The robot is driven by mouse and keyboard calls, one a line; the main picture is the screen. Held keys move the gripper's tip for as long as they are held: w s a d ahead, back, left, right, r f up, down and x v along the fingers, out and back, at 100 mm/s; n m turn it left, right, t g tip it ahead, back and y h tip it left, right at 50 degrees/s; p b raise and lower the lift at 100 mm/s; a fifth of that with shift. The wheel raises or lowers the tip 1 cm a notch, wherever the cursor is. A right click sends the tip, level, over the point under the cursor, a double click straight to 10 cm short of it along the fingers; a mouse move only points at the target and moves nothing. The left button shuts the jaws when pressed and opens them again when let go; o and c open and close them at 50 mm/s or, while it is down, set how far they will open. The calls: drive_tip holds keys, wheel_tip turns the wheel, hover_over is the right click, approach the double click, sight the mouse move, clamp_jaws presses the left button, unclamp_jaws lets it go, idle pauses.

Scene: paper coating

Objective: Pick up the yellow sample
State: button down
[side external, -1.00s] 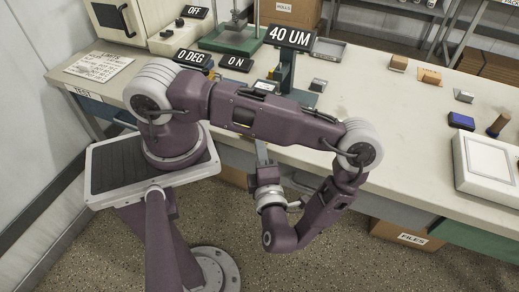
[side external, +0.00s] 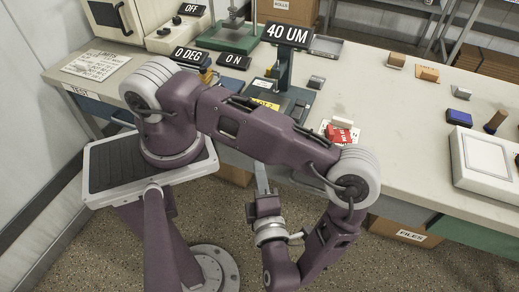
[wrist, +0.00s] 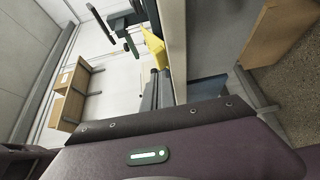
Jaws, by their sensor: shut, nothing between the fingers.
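A small yellow piece with dark lettering (side external: 265,104), which looks like the yellow sample, lies at the foot of the gauge stand on the bench. A yellow piece (wrist: 153,46) also shows in the wrist view, above the dark finger parts; I cannot tell for sure that it is the same one. My gripper (side external: 261,172) is at the bench's front edge, with its thin fingers pointing up in the picture. It is shut and empty, apart from the yellow piece. My arm's upper link passes in front of part of the bench.
The gauge stand (side external: 285,70) with its 40 UM display (side external: 288,35) rises behind the yellow piece. A red item (side external: 339,134) lies on the bench near my elbow. A white framed box (side external: 487,160) stands at the right. The bench's front edge lies close to my gripper.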

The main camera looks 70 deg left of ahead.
drive_tip(key=c, duration=2.1)
unclamp_jaws()
drive_tip(key=v, duration=0.2)
drive_tip(key=shift+s+d, duration=0.1)
drive_tip(key=shift+d, duration=0.25)
drive_tip(key=o, duration=0.4)
drive_tip(key=shift+d, duration=0.2)
drive_tip(key=o, duration=1.3)
drive_tip(key=shift+c, duration=0.2)
